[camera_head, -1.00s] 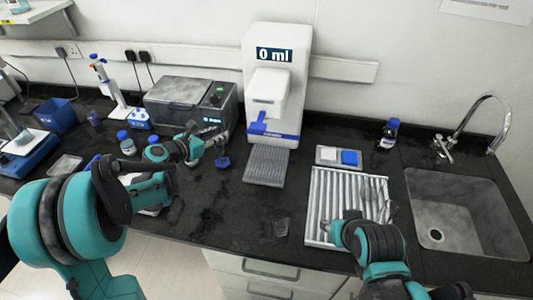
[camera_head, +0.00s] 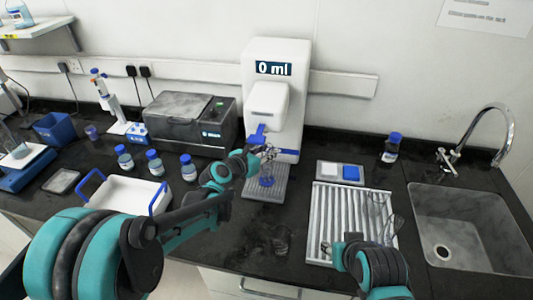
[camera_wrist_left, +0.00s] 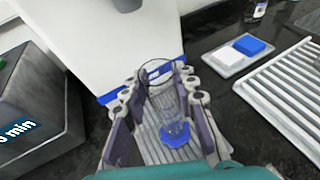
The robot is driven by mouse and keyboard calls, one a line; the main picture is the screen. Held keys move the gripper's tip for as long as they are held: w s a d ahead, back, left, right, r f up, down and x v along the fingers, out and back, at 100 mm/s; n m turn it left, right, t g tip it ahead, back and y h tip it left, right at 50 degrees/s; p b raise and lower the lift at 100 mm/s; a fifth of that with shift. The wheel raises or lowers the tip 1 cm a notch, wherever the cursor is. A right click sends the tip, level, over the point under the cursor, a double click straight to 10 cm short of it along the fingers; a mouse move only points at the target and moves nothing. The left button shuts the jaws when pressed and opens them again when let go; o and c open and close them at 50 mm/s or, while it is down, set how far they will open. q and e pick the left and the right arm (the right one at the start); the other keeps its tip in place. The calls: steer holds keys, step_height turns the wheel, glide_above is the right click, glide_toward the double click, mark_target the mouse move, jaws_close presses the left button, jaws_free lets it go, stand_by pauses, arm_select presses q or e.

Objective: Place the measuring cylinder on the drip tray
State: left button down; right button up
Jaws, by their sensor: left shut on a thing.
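The measuring cylinder (camera_wrist_left: 163,102) is clear with a blue base. My left gripper (camera_head: 264,156) is shut on it and holds it upright. In the left wrist view the gripper (camera_wrist_left: 162,95) has its fingers on either side of the cylinder. The blue base (camera_head: 266,182) shows over the ribbed grey drip tray (camera_head: 253,194), in front of the white dispenser (camera_head: 262,90) that reads 0 ml. Whether the base touches the tray I cannot tell. My right gripper (camera_head: 326,250) is low over the drying rack's front left, its fingers unclear.
A clear glass vessel (camera_head: 281,240) stands near the counter's front. A ribbed white rack (camera_head: 340,212) and a sink (camera_head: 470,225) lie to the right. Several blue-capped bottles (camera_head: 154,164) and a white tray with blue handles (camera_head: 120,195) are to the left.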

arm_select(q)
steer(key=shift+a, duration=0.15)
steer(key=shift+f, duration=0.25)
steer(key=c, duration=1.2)
jaws_free()
